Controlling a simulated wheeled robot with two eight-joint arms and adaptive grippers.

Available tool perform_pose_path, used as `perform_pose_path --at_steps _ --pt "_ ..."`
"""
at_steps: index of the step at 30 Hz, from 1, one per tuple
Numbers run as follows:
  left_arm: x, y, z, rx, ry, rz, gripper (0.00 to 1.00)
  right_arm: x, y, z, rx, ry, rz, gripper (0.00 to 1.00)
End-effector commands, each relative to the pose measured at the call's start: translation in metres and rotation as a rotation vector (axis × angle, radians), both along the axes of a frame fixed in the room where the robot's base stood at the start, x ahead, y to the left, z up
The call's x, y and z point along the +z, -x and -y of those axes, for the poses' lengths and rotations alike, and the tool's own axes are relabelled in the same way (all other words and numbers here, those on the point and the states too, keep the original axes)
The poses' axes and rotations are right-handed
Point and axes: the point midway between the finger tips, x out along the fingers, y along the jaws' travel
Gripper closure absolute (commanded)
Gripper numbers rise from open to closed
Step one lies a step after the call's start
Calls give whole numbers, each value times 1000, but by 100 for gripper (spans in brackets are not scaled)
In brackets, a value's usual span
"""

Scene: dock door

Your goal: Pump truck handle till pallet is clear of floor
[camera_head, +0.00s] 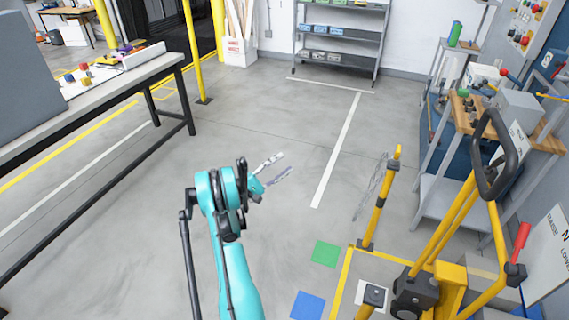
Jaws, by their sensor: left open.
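The yellow pump truck stands at the lower right. Its handle has a black loop grip (511,165) on a yellow shaft (445,226), leaning up and to the right. A red lever (521,238) shows at the right of the truck. My left gripper (275,169) is open and empty above bare floor, well to the left of the handle and apart from it. My right gripper is out of view. I cannot make out the pallet, so its height above the floor cannot be told.
A yellow post (381,198) stands between my left gripper and the handle. A sign (550,250) reading RAISE, N and LOWER is at the right edge. A workbench (125,80) runs along the left, and shelves (340,38) stand at the back. The middle floor is clear.

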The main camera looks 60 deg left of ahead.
Motion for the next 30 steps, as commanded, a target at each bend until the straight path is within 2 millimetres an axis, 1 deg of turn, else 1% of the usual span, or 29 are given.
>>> perform_pose_path --at_steps 13,15,17,20,21,23,24,26,27,29,30 --pt "0 -1 0 0 0 -1 56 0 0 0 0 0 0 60" --pt "3 -7 4 -7 -5 -15 56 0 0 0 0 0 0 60" --pt "9 -21 12 -21 -16 -42 56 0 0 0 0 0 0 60" --pt "23 -58 41 -62 -60 -131 56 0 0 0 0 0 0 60" --pt "30 -76 57 -82 -88 -177 56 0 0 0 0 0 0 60" --pt "40 -102 88 -118 -139 -254 56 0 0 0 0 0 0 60" --pt "46 -117 110 -141 -178 -306 56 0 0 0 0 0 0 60" --pt "54 -135 145 -177 -243 -381 56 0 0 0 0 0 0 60" --pt "58 -145 169 -199 -289 -427 56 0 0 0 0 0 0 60" --pt "64 -154 205 -233 -364 -493 56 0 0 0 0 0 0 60" --pt "67 -158 229 -255 -417 -536 56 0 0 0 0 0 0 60"
